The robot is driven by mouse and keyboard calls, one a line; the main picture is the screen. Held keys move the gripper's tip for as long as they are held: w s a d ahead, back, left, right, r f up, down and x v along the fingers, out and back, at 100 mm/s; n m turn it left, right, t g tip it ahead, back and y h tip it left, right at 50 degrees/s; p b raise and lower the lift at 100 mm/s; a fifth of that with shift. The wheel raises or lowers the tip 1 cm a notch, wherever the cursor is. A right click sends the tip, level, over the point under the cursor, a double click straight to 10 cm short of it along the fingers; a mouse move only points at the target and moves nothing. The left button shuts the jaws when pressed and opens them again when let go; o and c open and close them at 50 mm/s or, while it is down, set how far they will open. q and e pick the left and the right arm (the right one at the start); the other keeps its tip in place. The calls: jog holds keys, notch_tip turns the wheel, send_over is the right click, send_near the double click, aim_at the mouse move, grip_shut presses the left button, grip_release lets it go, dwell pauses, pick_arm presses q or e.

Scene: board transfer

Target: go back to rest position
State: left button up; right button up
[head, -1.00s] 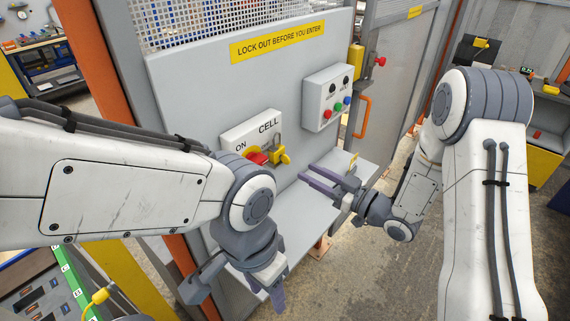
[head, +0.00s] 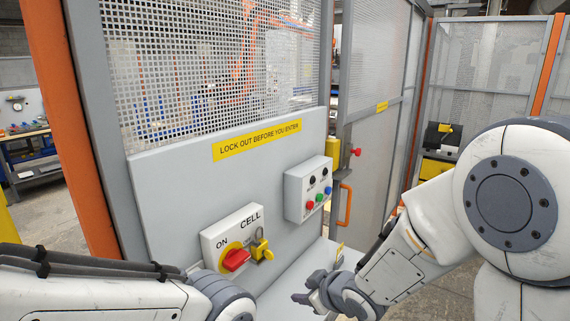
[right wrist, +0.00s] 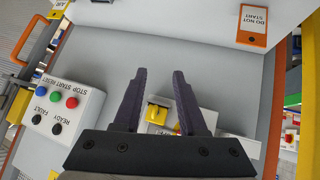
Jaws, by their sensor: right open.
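My right gripper (head: 308,287) is low in the head view, over the grey shelf, right of the switch box. In the right wrist view its two dark fingers (right wrist: 159,72) are apart, with nothing held between them. The switch box (head: 222,238) marked CELL has a red handle (head: 235,260) and a yellow lock piece (head: 262,250). The yellow piece also shows beyond the fingers in the right wrist view (right wrist: 157,113), apart from them. My left arm runs along the bottom left of the head view. Its gripper is outside the frame.
A button box (head: 304,190) and a yellow lockout sign (head: 257,140) are on the grey panel. An orange handle (head: 346,204) is on the gate to the right. A DO NOT START tag (right wrist: 252,24) lies on the shelf. Mesh fencing rises above the panel.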

jog(key=s+r+m+g+h, duration=0.2)
jog(key=s+g, duration=0.6)
jog(key=s, duration=1.8)
jog(key=shift+d+r+h, duration=0.15)
jog(key=shift+r+h, duration=0.3)
jog(key=shift+h, duration=0.35)
